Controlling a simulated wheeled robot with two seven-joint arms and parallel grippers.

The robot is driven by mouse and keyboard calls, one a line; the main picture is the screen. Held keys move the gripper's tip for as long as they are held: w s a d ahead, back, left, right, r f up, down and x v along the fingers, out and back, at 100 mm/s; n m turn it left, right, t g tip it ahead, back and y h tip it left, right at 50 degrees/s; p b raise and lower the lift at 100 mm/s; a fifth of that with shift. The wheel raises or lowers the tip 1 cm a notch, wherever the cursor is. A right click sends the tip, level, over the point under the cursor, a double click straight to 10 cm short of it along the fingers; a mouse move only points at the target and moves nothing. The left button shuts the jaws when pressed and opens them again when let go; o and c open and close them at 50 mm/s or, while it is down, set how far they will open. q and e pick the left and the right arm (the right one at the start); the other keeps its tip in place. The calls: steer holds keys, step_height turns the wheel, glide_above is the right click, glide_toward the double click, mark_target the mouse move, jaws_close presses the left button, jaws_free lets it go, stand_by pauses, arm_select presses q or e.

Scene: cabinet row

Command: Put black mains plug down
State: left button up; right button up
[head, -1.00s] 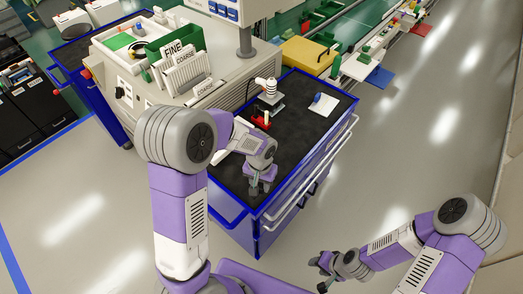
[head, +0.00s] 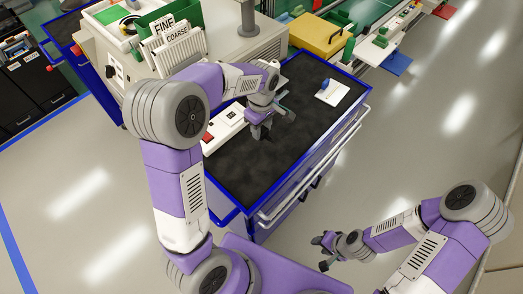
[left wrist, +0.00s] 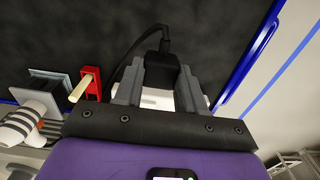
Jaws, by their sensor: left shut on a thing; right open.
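My left gripper (head: 268,128) is over the black top of the blue cart (head: 262,172). In the left wrist view its two fingers (left wrist: 160,85) are shut on the black mains plug (left wrist: 161,68), with a black cable running off behind it. Whether the plug touches the cart top cannot be told. In the head view the gripper and arm largely hide the plug. My right gripper (head: 325,250) is open and empty, out over the floor to the right of the cart.
A white strip with a red part (head: 222,127) lies at the cart's left side. A white card with a blue object (head: 332,91) lies at the far right. A red block with a pale rod (left wrist: 90,84) and a striped piece (left wrist: 25,122) show in the wrist view. The near cart top is clear.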

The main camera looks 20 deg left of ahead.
arm_select(q)
step_height(320, 180, down, 9)
steer(key=shift+f+b, duration=0.2)
steer(key=shift+b, duration=0.75)
steer(key=shift+f, duration=0.1)
steer(key=shift+f+b, duration=0.45)
steer(key=shift+f, duration=0.1)
steer(key=o, duration=1.2)
steer(key=shift+c, duration=0.2)
steer(key=shift+r, duration=0.15)
steer(key=shift+r+p, duration=0.4)
step_height(320, 180, up, 12)
steer(key=p, duration=0.2)
steer(key=shift+r+p, duration=0.1)
steer(key=shift+p, duration=0.25)
